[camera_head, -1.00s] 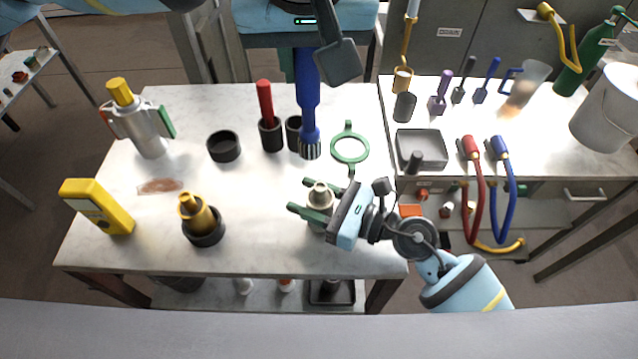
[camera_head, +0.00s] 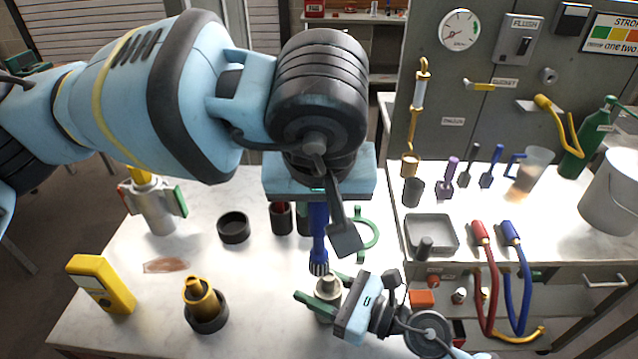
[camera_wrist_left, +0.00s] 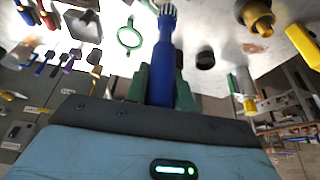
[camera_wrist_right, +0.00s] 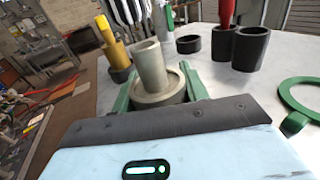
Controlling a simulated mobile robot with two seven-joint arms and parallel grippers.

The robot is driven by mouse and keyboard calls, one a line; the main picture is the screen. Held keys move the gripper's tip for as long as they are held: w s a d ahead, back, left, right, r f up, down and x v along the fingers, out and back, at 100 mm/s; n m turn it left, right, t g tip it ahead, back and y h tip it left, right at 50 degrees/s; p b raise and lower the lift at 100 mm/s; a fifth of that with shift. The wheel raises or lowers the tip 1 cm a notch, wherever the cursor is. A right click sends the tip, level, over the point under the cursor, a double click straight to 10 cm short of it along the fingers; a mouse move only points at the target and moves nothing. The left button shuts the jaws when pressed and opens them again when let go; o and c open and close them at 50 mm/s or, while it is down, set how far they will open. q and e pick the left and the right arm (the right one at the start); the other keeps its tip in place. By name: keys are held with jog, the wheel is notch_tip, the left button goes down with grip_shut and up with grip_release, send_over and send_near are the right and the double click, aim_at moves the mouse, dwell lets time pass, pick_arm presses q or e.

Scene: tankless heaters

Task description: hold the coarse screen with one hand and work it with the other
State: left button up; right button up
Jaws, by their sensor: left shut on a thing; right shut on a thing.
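The coarse screen (camera_head: 328,281), a pale grey stepped cylinder, stands upright near the table's front edge. My right gripper (camera_head: 326,297) is shut around its lower part, with green fingers on both sides. The screen and fingers also show in the right wrist view (camera_wrist_right: 155,80). My left gripper (camera_wrist_left: 160,92) is shut on the handle of a blue brush (camera_head: 319,225). The brush points down, its dark-tipped bristles just above or at the screen's top; I cannot tell if they touch.
A black-based brass fitting (camera_head: 203,305), yellow meter (camera_head: 100,283) and black ring (camera_head: 234,227) stand left on the table. Dark cups (camera_head: 281,218) and a green ring (camera_head: 368,236) lie behind the brush. A grey tray (camera_head: 432,234) is on the right bench.

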pick_arm(q)
jog(key=shift+f, duration=0.75)
jog(key=shift+r, duration=4.05)
pick_arm(e)
jog(key=o, duration=1.1)
